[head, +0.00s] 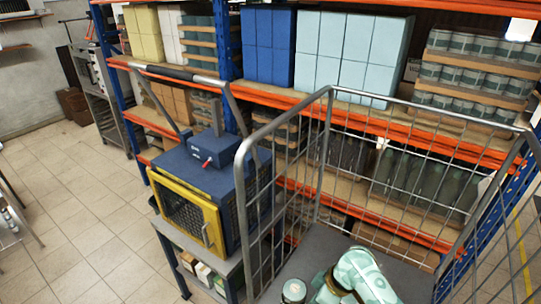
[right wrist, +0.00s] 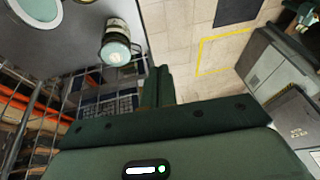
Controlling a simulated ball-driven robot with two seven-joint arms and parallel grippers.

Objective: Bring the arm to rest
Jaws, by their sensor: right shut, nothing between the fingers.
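My right arm's pale green links show at the bottom of the head view, in front of the wire cage. My right gripper (right wrist: 158,88) shows in the right wrist view with its dark green fingers together and nothing between them. A jar (head: 293,290) with a pale green lid is at the bottom edge of the head view, just left of the arm. A jar (right wrist: 117,50) with a pale lid also shows in the right wrist view, beside a grey surface (right wrist: 75,30) and apart from the fingers. My left gripper is in neither view.
A tall wire cage (head: 328,130) stands close in front of the shelf rack (head: 300,102). A cart with a blue and yellow box (head: 190,212) stands to its left. Tiled floor (head: 75,215) is open at the far left. Grey cabinets (right wrist: 275,70) stand at right in the wrist view.

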